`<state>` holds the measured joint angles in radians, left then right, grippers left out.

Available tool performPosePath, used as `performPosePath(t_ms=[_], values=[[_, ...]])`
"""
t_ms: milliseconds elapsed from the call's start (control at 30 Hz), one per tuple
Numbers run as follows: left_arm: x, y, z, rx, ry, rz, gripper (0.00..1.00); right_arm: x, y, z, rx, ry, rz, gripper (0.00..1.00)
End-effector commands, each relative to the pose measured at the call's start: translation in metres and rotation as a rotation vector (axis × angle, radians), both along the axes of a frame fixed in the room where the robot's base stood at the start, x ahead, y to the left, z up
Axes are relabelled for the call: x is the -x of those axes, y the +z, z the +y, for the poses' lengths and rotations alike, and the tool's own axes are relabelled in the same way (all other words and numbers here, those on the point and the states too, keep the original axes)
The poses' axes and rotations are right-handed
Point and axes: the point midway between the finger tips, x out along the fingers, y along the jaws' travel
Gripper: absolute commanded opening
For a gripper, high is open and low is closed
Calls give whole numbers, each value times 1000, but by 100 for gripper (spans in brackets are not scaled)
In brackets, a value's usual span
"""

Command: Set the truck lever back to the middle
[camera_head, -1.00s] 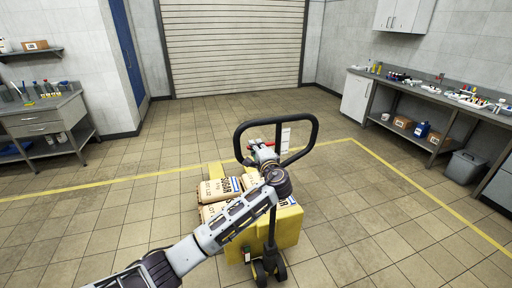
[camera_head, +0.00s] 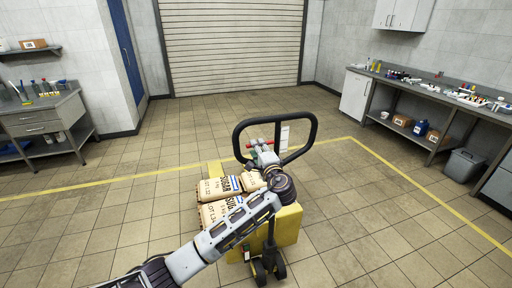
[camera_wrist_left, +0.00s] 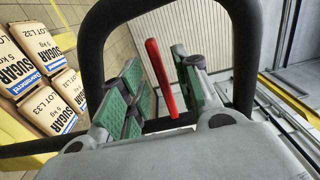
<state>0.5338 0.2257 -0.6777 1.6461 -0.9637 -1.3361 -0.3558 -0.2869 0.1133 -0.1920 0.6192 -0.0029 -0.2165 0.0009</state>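The truck's black loop handle (camera_head: 312,137) stands upright in the head view, and it frames the wrist view (camera_wrist_left: 242,60). The red lever (camera_wrist_left: 161,78) sits inside the loop; a small part of it shows in the head view (camera_head: 258,141). My left gripper (camera_head: 264,148) is at the loop. In the wrist view its green-padded fingers (camera_wrist_left: 157,75) are apart, with the lever between them. The lever appears nearer the right-hand finger; I cannot tell whether they touch. My right gripper is in neither view.
The yellow truck (camera_head: 290,228) carries several sugar bags (camera_head: 218,190) just left of my left forearm. A workbench (camera_head: 455,98) stands along the right wall, a drawer bench (camera_head: 40,115) at left. The tiled floor around the truck is mostly clear.

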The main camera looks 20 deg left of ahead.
Motion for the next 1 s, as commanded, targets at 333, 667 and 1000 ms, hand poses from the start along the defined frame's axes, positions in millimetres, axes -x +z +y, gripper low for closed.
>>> performPosePath(t_ms=[333,667,1000], values=[[44,-1,-30,3,-2,2,32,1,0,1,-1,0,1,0],[70,-1,-48,1,0,2,32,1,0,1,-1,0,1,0],[74,-1,-50,1,0,1,32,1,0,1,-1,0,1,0]])
